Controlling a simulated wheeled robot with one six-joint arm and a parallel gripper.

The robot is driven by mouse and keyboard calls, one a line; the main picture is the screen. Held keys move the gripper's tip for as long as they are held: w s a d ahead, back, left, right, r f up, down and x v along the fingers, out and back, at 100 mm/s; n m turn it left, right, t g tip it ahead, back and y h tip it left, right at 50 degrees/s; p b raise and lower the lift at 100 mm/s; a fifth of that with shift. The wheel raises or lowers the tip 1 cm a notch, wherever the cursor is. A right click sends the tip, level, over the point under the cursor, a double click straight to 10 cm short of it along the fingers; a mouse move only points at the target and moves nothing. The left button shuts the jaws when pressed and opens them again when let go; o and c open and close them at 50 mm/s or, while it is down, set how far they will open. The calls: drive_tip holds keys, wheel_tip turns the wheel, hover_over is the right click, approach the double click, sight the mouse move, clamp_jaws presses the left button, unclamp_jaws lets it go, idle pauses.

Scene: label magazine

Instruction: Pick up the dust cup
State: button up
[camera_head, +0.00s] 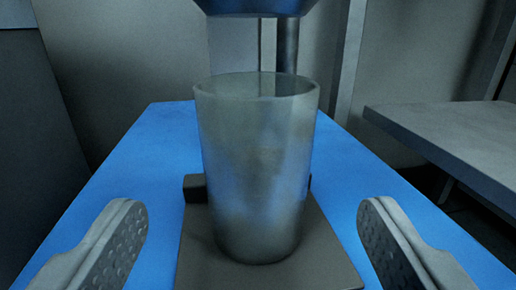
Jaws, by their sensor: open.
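The dust cup (256,175) is a tall, clear, slightly greyish tumbler, wider at the rim than at the base. It stands upright on a dark grey plate (200,262) in the middle of the view. It looks empty. My gripper (252,225) is open, with one pale dimpled finger low on the left and the other low on the right. The cup shows between the two fingers, with a wide gap on each side. Neither finger touches it in this view.
The plate rests on a blue tabletop (160,160). A dark blue machine part (254,6) overhangs just above the cup's rim, with a dark post (287,45) behind. A small dark block (194,188) sits behind the cup. A grey table (460,140) stands at the right.

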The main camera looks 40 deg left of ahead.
sight(258, 203)
drive_tip(key=x, duration=0.4)
drive_tip(key=shift+w+f, duration=0.2)
drive_tip(key=shift+f, duration=0.1)
drive_tip(key=shift+c, duration=0.4)
drive_tip(key=c, duration=1)
